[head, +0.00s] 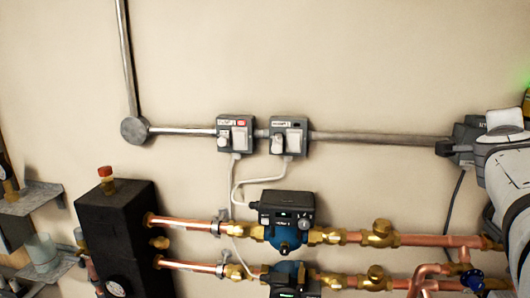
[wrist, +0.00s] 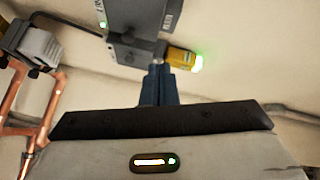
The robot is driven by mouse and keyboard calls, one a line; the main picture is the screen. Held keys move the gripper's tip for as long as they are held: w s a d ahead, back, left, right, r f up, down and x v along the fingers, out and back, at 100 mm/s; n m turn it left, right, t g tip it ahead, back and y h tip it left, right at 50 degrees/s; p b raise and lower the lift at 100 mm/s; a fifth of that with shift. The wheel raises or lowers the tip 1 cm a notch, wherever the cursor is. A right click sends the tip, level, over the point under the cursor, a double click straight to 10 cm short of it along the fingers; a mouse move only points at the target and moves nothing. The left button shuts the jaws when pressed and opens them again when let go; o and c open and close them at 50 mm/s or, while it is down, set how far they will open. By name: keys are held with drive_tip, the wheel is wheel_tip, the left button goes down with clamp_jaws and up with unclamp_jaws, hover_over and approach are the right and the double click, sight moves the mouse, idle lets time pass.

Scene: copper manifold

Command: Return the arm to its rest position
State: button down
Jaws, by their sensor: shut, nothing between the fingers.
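My gripper (wrist: 158,72) shows in the wrist view, its two blue-grey fingers close together and shut with nothing between them. They point up the picture toward a dark grey box and a small yellow part (wrist: 180,57) with a green glowing end. Whether the fingers touch either one cannot be told. In the head view my white and grey arm (head: 508,165) stands at the right edge, in front of the wall and the right end of the pipework. The fingers cannot be made out there.
Two switch boxes (head: 236,134) (head: 288,136) sit on a wall conduit (head: 375,138). A dark wall box (head: 468,133) is close beside my arm. Copper pipes (head: 430,240), two pumps (head: 287,220) and a black manifold block (head: 115,235) lie below.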

drive_tip(key=w+a+f+n+y, duration=0.3)
drive_tip(key=a+f+n+y, duration=0.35)
drive_tip(key=a+f, duration=0.35)
drive_tip(key=w+a+f+n+y, duration=0.2)
drive_tip(key=a+f+n+y, duration=0.5)
drive_tip(key=a, duration=0.6)
drive_tip(key=s+a+f+n+g, duration=0.4)
drive_tip(key=s+f+n, duration=0.1)
drive_tip(key=s+f, duration=0.2)
drive_tip(key=s+a+f+n+g, duration=0.4)
drive_tip(key=s+f+n, duration=0.1)
drive_tip(key=s+f, duration=0.3)
drive_tip(key=shift+s+a+g+h, duration=0.2)
drive_tip(key=shift+s+g+h, duration=0.2)
drive_tip(key=shift+s, duration=0.2)
